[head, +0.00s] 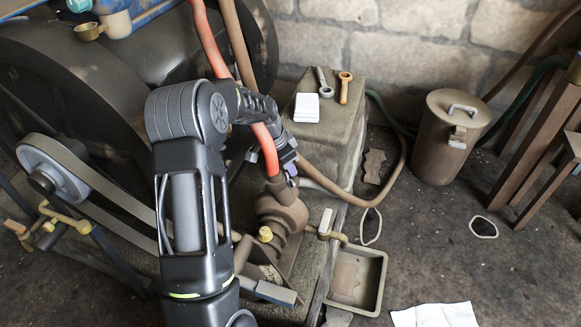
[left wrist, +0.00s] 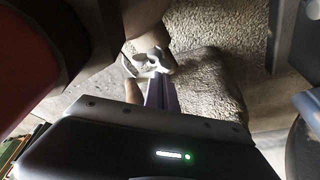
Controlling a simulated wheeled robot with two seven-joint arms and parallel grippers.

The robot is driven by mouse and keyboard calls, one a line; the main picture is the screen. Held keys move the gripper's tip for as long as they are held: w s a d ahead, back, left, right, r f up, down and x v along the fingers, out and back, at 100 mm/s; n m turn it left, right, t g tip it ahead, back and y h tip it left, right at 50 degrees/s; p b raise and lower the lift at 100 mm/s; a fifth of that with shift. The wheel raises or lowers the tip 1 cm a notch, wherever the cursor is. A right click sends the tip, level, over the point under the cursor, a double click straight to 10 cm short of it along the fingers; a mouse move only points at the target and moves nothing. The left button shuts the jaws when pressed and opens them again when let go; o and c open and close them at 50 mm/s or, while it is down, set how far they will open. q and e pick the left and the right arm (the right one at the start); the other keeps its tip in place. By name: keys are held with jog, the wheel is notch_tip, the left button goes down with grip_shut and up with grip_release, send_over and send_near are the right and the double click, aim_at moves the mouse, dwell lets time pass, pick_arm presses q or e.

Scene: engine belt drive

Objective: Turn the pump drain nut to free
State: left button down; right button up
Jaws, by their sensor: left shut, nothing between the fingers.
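The brown pump body (head: 283,212) stands at the foot of the orange hose, with a yellow nut-like fitting (head: 265,234) low on its left side. I cannot tell for sure which fitting is the drain nut. My left gripper (head: 290,168) is shut and empty, just above the pump by the hose's lower end. In the left wrist view its purple fingers (left wrist: 158,88) point at a pale, wing-shaped metal piece (left wrist: 155,62) on a brown part; I cannot tell whether they touch. My arm hides part of the scene. My right gripper is not in view.
An orange hose (head: 204,38) runs behind my arm to the pump. A tap with a pale handle (head: 325,222) sits above a shallow tray (head: 378,296). A lidded can (head: 448,140) stands right.

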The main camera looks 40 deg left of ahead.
pick_arm(q)
jog(key=shift+s+n+p, duration=0.1)
jog(key=shift+n+p, duration=0.4)
jog(key=shift+n, duration=0.2)
jog(key=shift+a+r+y, duration=0.1)
jog(key=shift+y, duration=0.2)
jog(key=shift+s+r+n+y+p, duration=0.15)
jog(key=shift+n+y+p, duration=0.15)
jog(key=shift+n+p, duration=0.9)
jog(key=shift+s+a+n+y+p, duration=0.15)
jog(key=shift+n+y+p, duration=0.2)
jog(key=shift+n, duration=0.45)
jog(key=shift+s+a+f, duration=0.15)
jog(key=shift+f, duration=0.1)
jog(key=shift+s+p, duration=0.1)
jog(key=shift+p, duration=0.2)
jog(key=p+v, duration=0.3)
jog(key=v, duration=0.4)
jog(key=shift+s+r, duration=0.15)
jog(key=shift+r, duration=0.15)
